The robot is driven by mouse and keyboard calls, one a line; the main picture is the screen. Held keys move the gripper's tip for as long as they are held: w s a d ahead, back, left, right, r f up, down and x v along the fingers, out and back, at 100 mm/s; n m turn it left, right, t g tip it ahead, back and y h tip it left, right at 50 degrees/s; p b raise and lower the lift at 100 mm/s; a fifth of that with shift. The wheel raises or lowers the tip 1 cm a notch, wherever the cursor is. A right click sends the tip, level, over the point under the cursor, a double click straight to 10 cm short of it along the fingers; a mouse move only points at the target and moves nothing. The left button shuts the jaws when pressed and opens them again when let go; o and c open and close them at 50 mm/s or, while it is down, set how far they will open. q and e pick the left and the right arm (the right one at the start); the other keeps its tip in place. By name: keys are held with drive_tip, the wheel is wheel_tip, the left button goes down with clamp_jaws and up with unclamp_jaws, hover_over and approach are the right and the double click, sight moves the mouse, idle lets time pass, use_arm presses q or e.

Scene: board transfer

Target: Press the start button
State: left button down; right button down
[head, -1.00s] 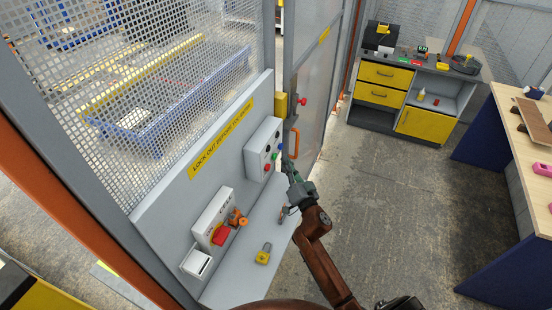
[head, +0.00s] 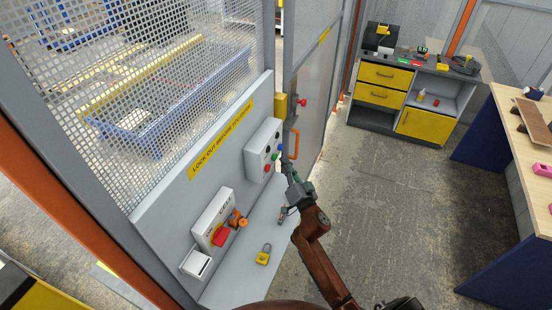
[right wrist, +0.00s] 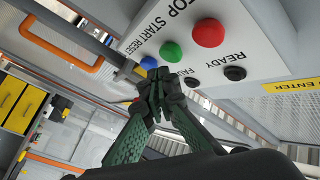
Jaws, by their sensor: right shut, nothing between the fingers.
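The control box (head: 262,150) is on the grey panel at the fence. In the right wrist view its face (right wrist: 262,35) carries a red STOP button (right wrist: 208,33), a green START button (right wrist: 171,52) and a blue RESET button (right wrist: 149,62), in a row. My right gripper (head: 284,160) is shut and empty, its fingertips in front of the box. In the right wrist view the fingertips (right wrist: 158,78) appear just below the green and blue buttons; I cannot tell whether they touch anything. My left gripper is not in view.
Dark FAULT (right wrist: 192,82) and READY (right wrist: 235,73) lamps sit beside the buttons. An orange door handle (head: 293,143) is close to the right. Below are a red rotary switch (head: 221,236) and a yellow padlock (head: 263,255) on the ledge. The floor at right is clear.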

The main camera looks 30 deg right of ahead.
drive_tip(key=shift+w+a, duration=0.1)
idle(0.5)
drive_tip(key=shift+w+a, duration=0.2)
drive_tip(key=shift+w, duration=0.05)
drive_tip(key=shift+w+a, duration=0.3)
idle(0.8)
drive_tip(key=shift+s+d, duration=0.1)
idle(0.4)
drive_tip(key=shift+s+d+p, duration=0.35)
drive_tip(key=shift+s+d, duration=0.1)
drive_tip(key=shift+s, duration=0.1)
drive_tip(key=s+d+p, duration=0.2)
drive_tip(key=s+d, duration=0.1)
drive_tip(key=shift+s+d, duration=0.15)
drive_tip(key=shift+s, duration=0.25)
idle(0.7)
